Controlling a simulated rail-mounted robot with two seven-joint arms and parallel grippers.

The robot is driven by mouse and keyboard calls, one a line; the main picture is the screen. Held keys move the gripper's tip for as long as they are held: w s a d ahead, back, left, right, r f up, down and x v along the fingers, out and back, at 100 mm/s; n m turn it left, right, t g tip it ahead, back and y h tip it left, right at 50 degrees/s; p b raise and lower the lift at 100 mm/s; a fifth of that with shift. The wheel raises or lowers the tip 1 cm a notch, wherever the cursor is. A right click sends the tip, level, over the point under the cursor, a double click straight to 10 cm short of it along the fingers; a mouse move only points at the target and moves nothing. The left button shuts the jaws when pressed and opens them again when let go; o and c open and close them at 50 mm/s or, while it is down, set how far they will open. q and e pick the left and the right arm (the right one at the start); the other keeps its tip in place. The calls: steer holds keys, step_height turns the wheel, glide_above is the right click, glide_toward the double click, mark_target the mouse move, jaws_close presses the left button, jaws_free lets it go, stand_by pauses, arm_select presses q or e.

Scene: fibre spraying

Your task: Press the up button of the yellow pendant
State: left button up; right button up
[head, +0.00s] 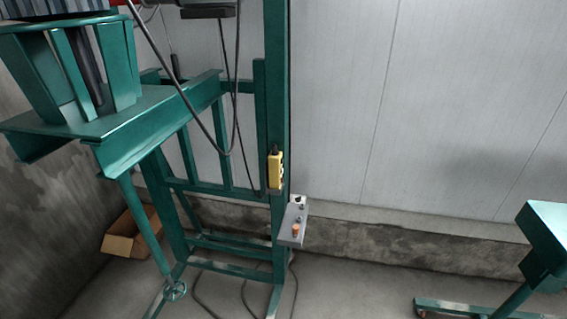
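The yellow pendant (275,171) hangs upright against the green post of the frame, near the middle of the head view. A dark cable or strain relief shows at its top. It is small in the picture, and its separate buttons cannot be made out. Neither of my grippers shows in the head view.
A grey control box (292,224) with an orange knob sits below the pendant. A green steel frame (185,185) fills the left, with hanging cables. An open cardboard box (130,232) lies behind it. Another green stand (545,245) is at right.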

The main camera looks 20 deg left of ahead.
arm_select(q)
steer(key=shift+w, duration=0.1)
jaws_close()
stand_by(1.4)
